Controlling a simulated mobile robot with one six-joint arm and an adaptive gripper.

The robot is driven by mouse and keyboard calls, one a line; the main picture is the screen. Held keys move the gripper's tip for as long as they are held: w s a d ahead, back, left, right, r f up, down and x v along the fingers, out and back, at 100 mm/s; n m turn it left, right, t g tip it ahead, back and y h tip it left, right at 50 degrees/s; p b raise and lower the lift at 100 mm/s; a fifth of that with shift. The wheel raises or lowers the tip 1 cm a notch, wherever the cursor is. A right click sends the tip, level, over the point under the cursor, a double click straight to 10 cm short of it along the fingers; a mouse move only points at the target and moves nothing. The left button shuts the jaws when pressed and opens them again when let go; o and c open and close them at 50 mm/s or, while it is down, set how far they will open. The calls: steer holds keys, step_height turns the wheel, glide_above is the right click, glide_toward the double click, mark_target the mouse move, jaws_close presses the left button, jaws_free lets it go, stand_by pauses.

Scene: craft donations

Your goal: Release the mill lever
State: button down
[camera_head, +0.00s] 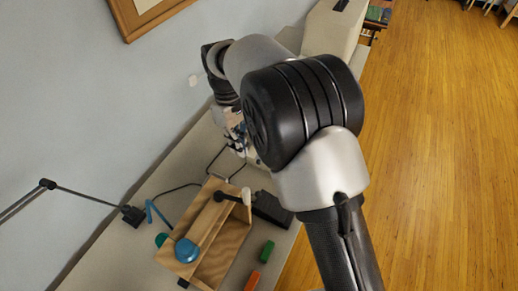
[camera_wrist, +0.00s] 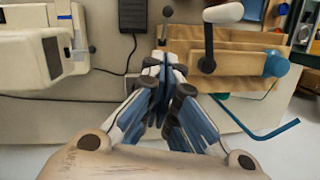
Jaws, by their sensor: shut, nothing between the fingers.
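A wooden box (camera_head: 208,235) on the table carries a dark lever arm (camera_head: 228,197) with a white knob (camera_head: 246,196), which looks like the mill lever. In the wrist view the dark arm (camera_wrist: 208,45) and its pale knob (camera_wrist: 222,12) stand just right of my gripper (camera_wrist: 164,62). My gripper is shut and empty, apart from that arm. A thin rod with a dark ball end (camera_wrist: 167,12) rises just beyond my fingertips; I cannot tell whether they touch it. In the head view my arm hides most of the gripper.
A white machine (camera_wrist: 30,62) stands left of my gripper, and a black block (camera_wrist: 132,15) lies beyond. A blue knob (camera_head: 187,250) sits on the box; a blue bent rod (camera_wrist: 255,135) lies near it. Green (camera_head: 267,251) and orange (camera_head: 252,282) blocks lie beside the box.

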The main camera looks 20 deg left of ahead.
steer(key=shift+s+a+f, duration=0.2)
steer(key=shift+a+f, duration=0.3)
steer(key=d+x, duration=0.3)
steer(key=x, duration=0.9)
steer(key=shift+s+b, duration=0.35)
steer(key=shift+s, duration=0.05)
steer(key=shift+f, duration=0.1)
steer(key=shift+d+f+b, duration=0.1)
steer(key=shift+d+b, duration=0.2)
steer(key=shift+d, duration=0.05)
